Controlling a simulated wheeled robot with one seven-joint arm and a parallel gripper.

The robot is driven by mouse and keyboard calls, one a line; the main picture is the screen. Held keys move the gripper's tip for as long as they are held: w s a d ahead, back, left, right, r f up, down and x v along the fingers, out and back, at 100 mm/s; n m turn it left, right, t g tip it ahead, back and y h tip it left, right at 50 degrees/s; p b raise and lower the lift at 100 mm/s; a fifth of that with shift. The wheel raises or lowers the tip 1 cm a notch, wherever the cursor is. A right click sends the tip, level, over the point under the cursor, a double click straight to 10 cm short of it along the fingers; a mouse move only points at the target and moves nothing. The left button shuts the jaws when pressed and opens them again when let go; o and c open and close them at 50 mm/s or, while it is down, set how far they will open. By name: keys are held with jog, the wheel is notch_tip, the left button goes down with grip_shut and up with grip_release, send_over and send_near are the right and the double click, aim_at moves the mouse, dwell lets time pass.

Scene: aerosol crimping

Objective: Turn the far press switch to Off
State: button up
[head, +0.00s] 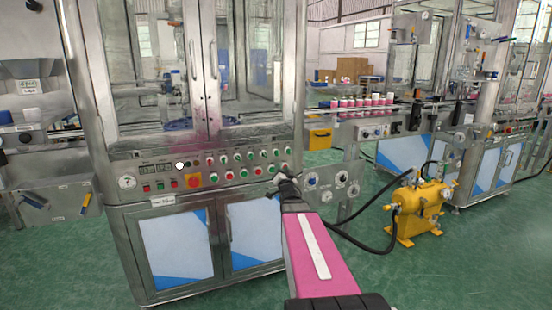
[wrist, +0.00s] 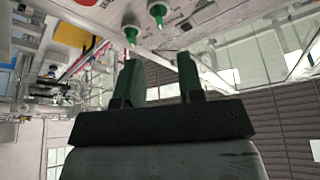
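The steel machine's control panel (head: 215,166) carries rows of small green, red and white switches. Their labels are too small to read, so I cannot tell which is the far press switch or how it is set. My gripper (head: 280,180) is at the panel's right end, close to the last switches of the row. In the wrist view its two green fingers (wrist: 159,62) stand apart with nothing between them. Two green-tipped switches, one (wrist: 131,36) and another (wrist: 158,12), lie just beyond the fingertips, apparently not touched.
A bracket with round gauges (head: 335,184) stands just right of my gripper. A yellow tank (head: 420,208) with black hoses is further right. Green floor (head: 370,275) is open in front.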

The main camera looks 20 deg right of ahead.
aim_at(277, 154)
jog(key=x, duration=1)
grip_shut()
